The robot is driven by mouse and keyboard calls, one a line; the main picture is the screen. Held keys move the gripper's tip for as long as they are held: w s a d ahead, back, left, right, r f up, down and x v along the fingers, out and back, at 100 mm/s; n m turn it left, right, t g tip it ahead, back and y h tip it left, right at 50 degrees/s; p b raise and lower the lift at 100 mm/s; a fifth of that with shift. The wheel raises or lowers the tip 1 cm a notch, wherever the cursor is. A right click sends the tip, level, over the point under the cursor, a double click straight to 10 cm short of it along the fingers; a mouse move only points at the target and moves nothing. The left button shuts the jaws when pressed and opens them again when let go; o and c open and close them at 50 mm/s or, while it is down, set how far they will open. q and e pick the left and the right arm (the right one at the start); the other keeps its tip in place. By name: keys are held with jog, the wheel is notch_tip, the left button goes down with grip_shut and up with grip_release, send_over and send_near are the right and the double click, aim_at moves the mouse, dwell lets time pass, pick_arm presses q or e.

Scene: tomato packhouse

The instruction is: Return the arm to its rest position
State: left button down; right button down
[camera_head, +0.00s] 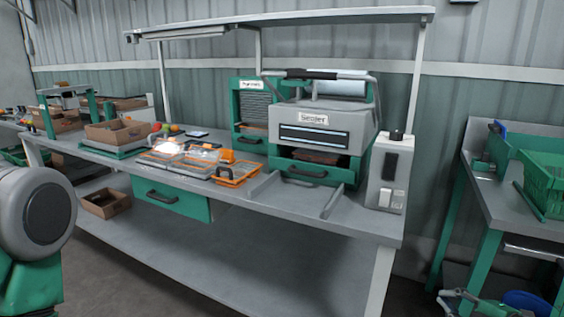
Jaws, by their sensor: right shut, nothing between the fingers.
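My right gripper (446,299) shows small at the bottom right edge of the view, low beside the right-hand table. It is shut with nothing visible in it, and it touches no object that I can see. The rest of the right arm is mostly cut off by the frame. A grey round joint and green link of my left arm (38,220) fill the lower left edge. My left gripper is out of the picture.
A long grey workbench (230,207) holds a sealer (320,125), orange-rimmed trays (236,174) and a cardboard box (117,132). A table (505,205) with a green crate (543,181) stands at the right. A blue round thing (527,302) lies below it. Floor shows between bench and table.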

jog(key=s+a+f+m+g+h, duration=0.1)
jog(key=s+a+f+m+g, duration=0.3)
jog(key=s+f+m+g, duration=0.55)
jog(key=s+a+f+m+g+h, duration=0.1)
jog(key=s+a+f+m+g, duration=0.1)
jog(key=s+f, duration=0.3)
jog(key=s+a+f+m+g+h, duration=0.1)
jog(key=s+f+m, duration=0.3)
jog(key=s, duration=0.8)
jog(key=shift+a+f+g, duration=0.35)
jog(key=shift+a+f, duration=0.2)
jog(key=shift+a, duration=0.35)
jog(key=shift+a, duration=0.1)
jog(key=shift+a+r, duration=0.1)
jog(key=shift+a, duration=0.15)
